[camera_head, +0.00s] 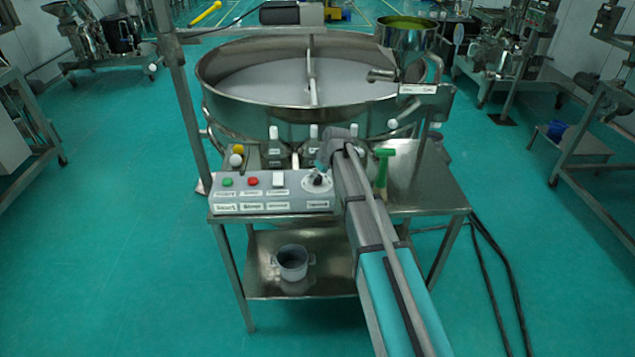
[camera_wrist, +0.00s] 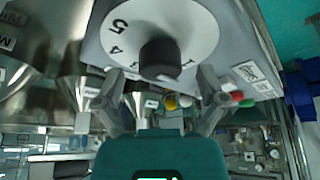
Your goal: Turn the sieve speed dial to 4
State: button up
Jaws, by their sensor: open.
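The speed dial (camera_head: 316,184) sits at the right end of the grey control box (camera_head: 240,197), as a dark knob on a white disc. In the wrist view the black knob (camera_wrist: 160,57) stands out from the white scale (camera_wrist: 195,28). I cannot tell where the knob points. My gripper (camera_wrist: 160,85) is open, with a finger on either side just below the knob, apparently not touching it. In the head view it hangs close above the dial.
A green button (camera_head: 227,182), a red button (camera_head: 253,181) and a white switch (camera_head: 278,180) sit left of the dial. The large round sieve (camera_head: 240,115) stands behind. A green-handled tool (camera_head: 383,165) is right of my arm. A metal pot (camera_head: 292,262) stands on the lower shelf.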

jog(key=shift+w+a+f+b, duration=0.15)
jog(key=shift+f+b, duration=0.15)
jog(key=shift+f, duration=0.2)
jog(key=c, duration=1.2)
jog(key=shift+o, duration=0.2)
